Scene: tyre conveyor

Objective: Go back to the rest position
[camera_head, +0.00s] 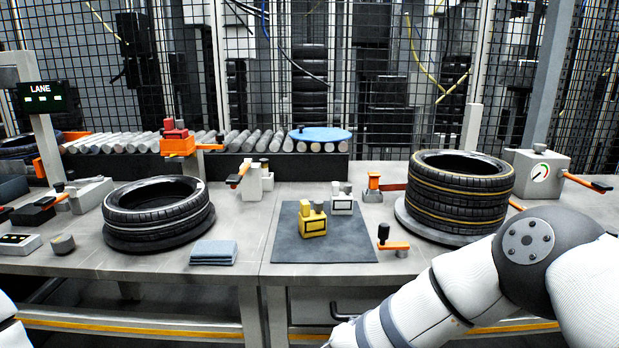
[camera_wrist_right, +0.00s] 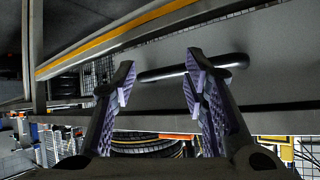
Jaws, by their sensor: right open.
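My right gripper (camera_wrist_right: 159,82) shows in the right wrist view, with its two purple-padded fingers apart and nothing between them. A dark bar handle on the grey table front shows behind the fingertips. In the head view my right arm reaches in from the right and runs down past the bottom edge, below the table's front edge. Its gripper is hidden there. Only a small white piece of my left arm shows in the bottom left corner. My left gripper is out of view.
A tyre (camera_head: 158,208) lies at the left of the table (camera_head: 240,205), and stacked tyres (camera_head: 460,187) stand at the right. A dark mat (camera_head: 318,248) holds a yellow block (camera_head: 312,223) and a white block (camera_head: 342,203). A folded cloth (camera_head: 214,253) lies near the front. Rollers (camera_head: 265,141) run behind.

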